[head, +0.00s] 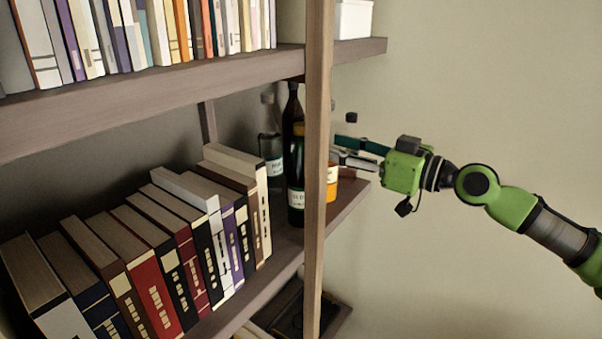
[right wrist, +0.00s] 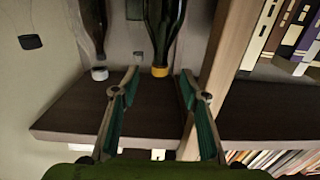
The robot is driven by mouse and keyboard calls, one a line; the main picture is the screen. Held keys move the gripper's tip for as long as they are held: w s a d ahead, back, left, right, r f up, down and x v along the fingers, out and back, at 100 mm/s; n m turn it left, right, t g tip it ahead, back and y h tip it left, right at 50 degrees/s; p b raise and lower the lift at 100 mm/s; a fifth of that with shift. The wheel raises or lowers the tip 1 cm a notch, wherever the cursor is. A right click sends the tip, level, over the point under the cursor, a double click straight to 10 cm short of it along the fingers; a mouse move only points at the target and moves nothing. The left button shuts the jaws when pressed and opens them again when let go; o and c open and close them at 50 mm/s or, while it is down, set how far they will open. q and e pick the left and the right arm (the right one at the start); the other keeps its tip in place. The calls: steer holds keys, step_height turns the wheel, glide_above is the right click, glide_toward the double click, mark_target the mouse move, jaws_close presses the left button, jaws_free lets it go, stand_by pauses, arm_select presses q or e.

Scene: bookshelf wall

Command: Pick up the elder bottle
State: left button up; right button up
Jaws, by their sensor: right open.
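A group of bottles stands at the right end of the middle shelf. Their labels are too small to read, so I cannot tell which is the elder bottle. A dark bottle with a yellow cap (head: 297,165) is in front, with a pale label. A grey-capped bottle (head: 268,145) and a tall dark bottle (head: 291,108) stand behind it. An orange label (head: 332,186) shows right of the post. My right gripper (head: 347,150) is open and empty, pointing left beside the post. In the right wrist view, the yellow-capped bottle (right wrist: 164,40) appears upside down, just beyond the fingertips (right wrist: 161,76). My left gripper is out of view.
A wooden post (head: 316,230) stands in front of the bottles, close to my right gripper. Books (head: 150,255) fill the shelf to the left. The wall side at the right is clear.

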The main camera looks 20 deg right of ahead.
mark_target(301, 136)
steer(key=p+x, duration=0.5)
steer(key=x, duration=0.3)
steer(key=shift+w+a+r, duration=0.15)
steer(key=shift+w+a, duration=0.1)
steer(key=shift+a, duration=0.05)
steer(key=shift+w+a, duration=0.15)
steer(key=shift+w, duration=0.1)
steer(key=shift+s, duration=0.1)
steer(key=shift+c, duration=1.1)
jaws_close()
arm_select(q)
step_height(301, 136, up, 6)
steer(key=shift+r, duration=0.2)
